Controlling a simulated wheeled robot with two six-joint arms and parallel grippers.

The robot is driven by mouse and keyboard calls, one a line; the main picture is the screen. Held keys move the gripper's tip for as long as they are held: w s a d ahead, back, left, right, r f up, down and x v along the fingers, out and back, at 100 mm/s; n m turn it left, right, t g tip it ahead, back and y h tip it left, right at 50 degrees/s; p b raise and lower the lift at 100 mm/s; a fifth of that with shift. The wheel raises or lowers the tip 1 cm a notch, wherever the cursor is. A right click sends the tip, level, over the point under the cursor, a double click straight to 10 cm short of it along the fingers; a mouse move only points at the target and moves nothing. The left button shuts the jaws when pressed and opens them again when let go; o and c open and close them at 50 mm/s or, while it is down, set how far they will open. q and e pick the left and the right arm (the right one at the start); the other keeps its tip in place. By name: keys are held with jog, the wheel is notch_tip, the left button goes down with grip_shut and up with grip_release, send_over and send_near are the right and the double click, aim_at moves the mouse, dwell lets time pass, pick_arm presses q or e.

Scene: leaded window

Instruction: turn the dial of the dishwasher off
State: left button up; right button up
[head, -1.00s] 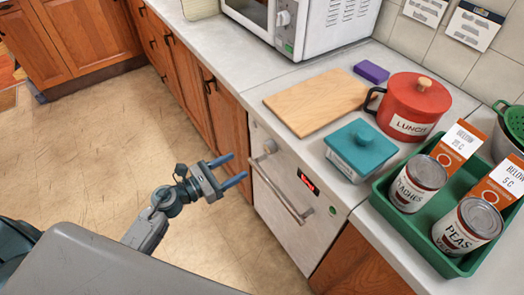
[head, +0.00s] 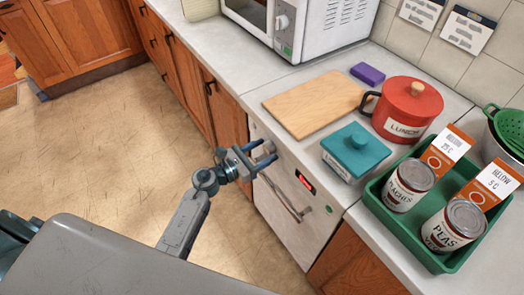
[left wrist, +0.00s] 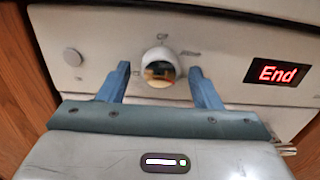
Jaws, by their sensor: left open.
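The dishwasher (head: 283,215) has a white front below the counter. In the left wrist view its round, pale dial (left wrist: 160,66) sits on the panel, with a small mark above it and another at its upper right. My left gripper (head: 270,153) is open at the upper part of the dishwasher front and mostly hides the dial in the head view. In the left wrist view the blue fingers of my left gripper (left wrist: 159,76) are on either side of the dial, with gaps; no contact shows. The red display (left wrist: 277,72) reads "End". My right gripper is not in view.
A round button (left wrist: 72,57) is left of the dial. The dishwasher's bar handle (head: 288,200) runs below the gripper. On the counter above are a cutting board (head: 315,103), a teal box (head: 355,150), a red pot (head: 408,105) and a green tray (head: 375,208). The floor is clear.

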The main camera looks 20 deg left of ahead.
pick_arm(q)
jog(key=shift+c, duration=0.5)
jog(key=c, duration=0.9)
